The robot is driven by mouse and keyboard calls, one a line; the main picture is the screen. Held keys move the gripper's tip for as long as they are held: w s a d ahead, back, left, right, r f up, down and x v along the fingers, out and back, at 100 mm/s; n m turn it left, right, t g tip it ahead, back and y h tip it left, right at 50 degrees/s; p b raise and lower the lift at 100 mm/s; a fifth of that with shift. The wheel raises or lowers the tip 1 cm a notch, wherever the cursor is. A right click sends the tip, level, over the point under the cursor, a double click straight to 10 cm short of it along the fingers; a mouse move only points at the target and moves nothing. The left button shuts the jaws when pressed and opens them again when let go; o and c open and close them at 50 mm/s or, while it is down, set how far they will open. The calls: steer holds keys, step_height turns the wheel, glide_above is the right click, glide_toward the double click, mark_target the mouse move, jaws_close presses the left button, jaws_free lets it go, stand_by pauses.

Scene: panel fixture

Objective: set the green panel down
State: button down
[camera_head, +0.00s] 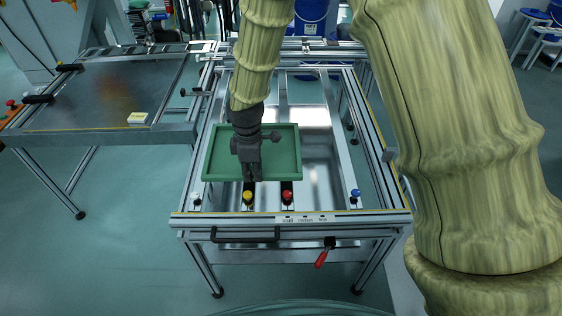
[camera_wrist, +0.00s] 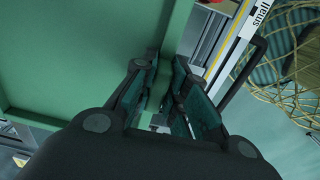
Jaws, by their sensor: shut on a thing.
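The green panel (camera_head: 286,152) is a shallow rectangular tray-like plate with a raised rim. In the head view it lies across the left part of the metal frame fixture (camera_head: 345,130), seemingly over or above it; I cannot tell whether it touches. My gripper (camera_head: 252,176) is at the panel's near edge, fingers pointing down. In the wrist view the panel (camera_wrist: 75,50) fills the upper left. My gripper (camera_wrist: 165,98) is shut on the panel's rim there. The gripper and wrist hide part of the panel.
Yellow (camera_head: 247,196), red (camera_head: 287,196) and blue (camera_head: 355,193) knobs stand along the fixture's front rail. A red-handled lever (camera_head: 321,258) hangs below it. A second frame table (camera_head: 110,95) stands at left. The fixture's right part is bare.

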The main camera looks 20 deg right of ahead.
mark_target(282, 167)
steer(key=d, duration=0.3)
steer(key=w+d, duration=0.1)
steer(key=d, duration=0.2)
steer(key=w+d+f, duration=0.1)
steer(key=d, duration=0.2)
steer(key=shift+w+d+p, duration=0.2)
steer(key=shift+p, duration=0.15)
steer(key=shift+f, duration=1.7)
steer(key=c, duration=1.5)
jaws_free()
steer(key=shift+f, duration=0.15)
steer(key=shift+o, duration=0.3)
step_height(282, 167, up, 12)
steer(key=shift+s, duration=0.15)
